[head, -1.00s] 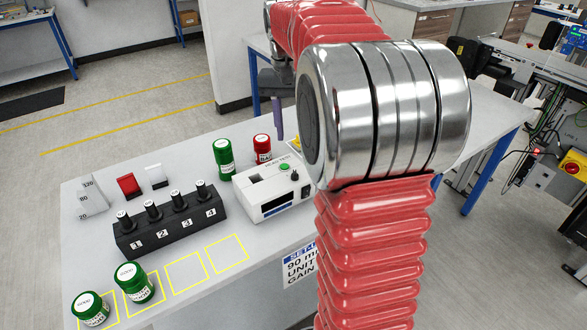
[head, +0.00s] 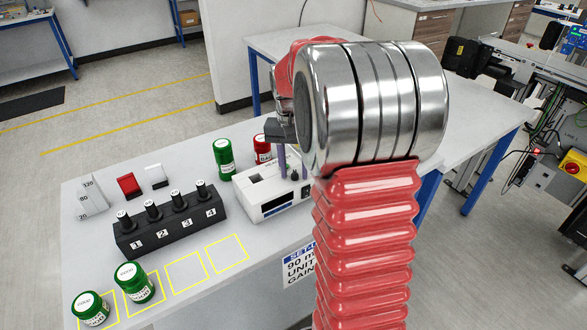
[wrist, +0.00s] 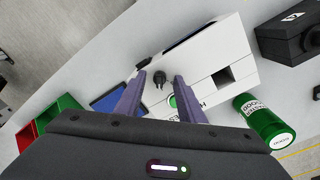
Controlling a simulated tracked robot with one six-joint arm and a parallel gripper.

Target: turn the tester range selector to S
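The tester (head: 272,192) is a white box on the bench with a slot in its top and a dark window on its front. It also shows in the wrist view (wrist: 203,58). Its range selector (wrist: 158,84) is a small black knob on the top face, beside a green button (wrist: 173,101). The selector shows in the head view (head: 294,174), close to a finger. My gripper (wrist: 160,78) is open, its two purple fingers apart with the knob seen between and just beyond their tips. Contact cannot be seen. The selector's letters are too small to read.
Two green jars (head: 90,308) stand front left by yellow outlined squares. A blue item (wrist: 108,99) lies near my left finger.

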